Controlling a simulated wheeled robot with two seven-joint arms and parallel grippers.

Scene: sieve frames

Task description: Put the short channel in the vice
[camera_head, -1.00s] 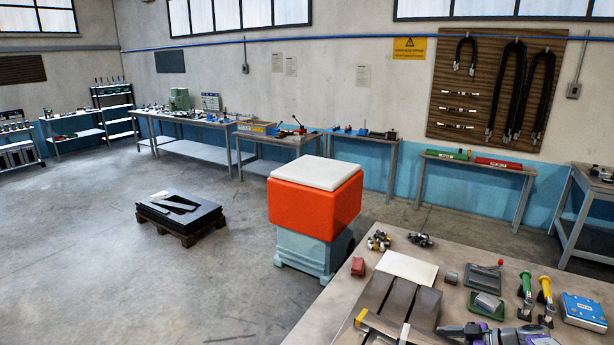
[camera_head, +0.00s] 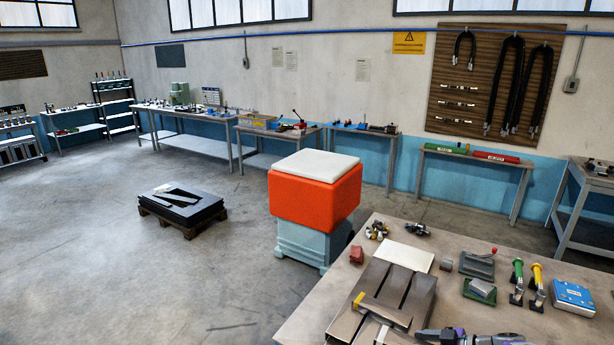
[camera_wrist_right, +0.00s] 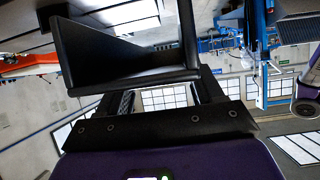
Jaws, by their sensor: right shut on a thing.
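My right gripper (camera_wrist_right: 165,95) is shut on a dark, angular channel piece (camera_wrist_right: 130,72), which fills the upper left of the right wrist view; I take it for the short channel. In the head view the same gripper (camera_head: 424,334) enters low at the bottom edge, over the near part of the bench, and what it holds is not clear there. A grey fixture with a red-knobbed lever (camera_head: 478,264) stands on the bench; I cannot tell whether it is the vice. My left gripper is not in view.
The bench (camera_head: 340,283) holds dark slotted plates (camera_head: 412,290) with a yellow-ended bar (camera_head: 384,311) on them, a white sheet (camera_head: 405,255), a red block (camera_head: 356,255), green and yellow-handled tools (camera_head: 537,276) and a blue box (camera_head: 573,295). A red-and-white padded stand (camera_head: 314,195) is beyond.

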